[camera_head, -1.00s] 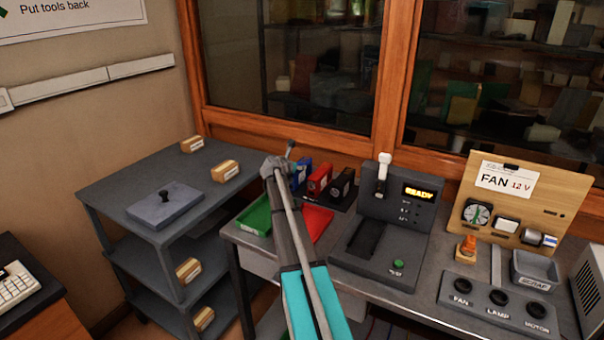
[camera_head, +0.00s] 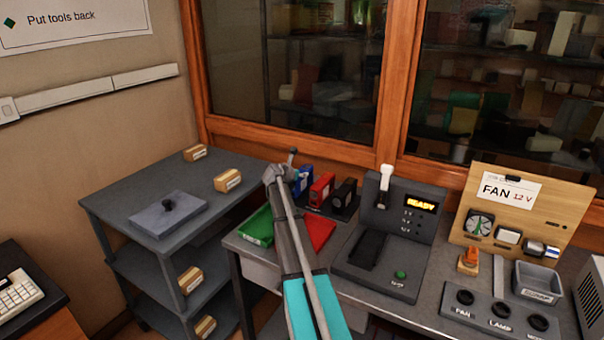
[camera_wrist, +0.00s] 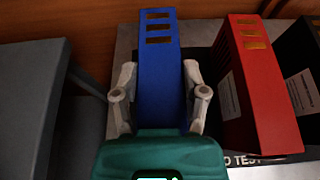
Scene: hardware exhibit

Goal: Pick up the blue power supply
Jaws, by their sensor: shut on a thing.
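The blue power supply (camera_wrist: 160,80) is a tall blue box with slots at its far end. In the wrist view it stands between the two fingers of my gripper (camera_wrist: 160,100), which is shut on it. In the head view the blue power supply (camera_head: 303,176) shows partly behind my gripper (camera_head: 283,170), at the left end of a row of power supplies. Whether its base touches the dark stand under it is hidden.
A red power supply (camera_wrist: 250,85) stands close on the right, with a black one (camera_wrist: 306,65) beyond it. A green tray (camera_head: 257,228) and a red tray (camera_head: 319,232) lie in front. A tester with a READY display (camera_head: 421,201) stands to the right. Wooden window frame behind.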

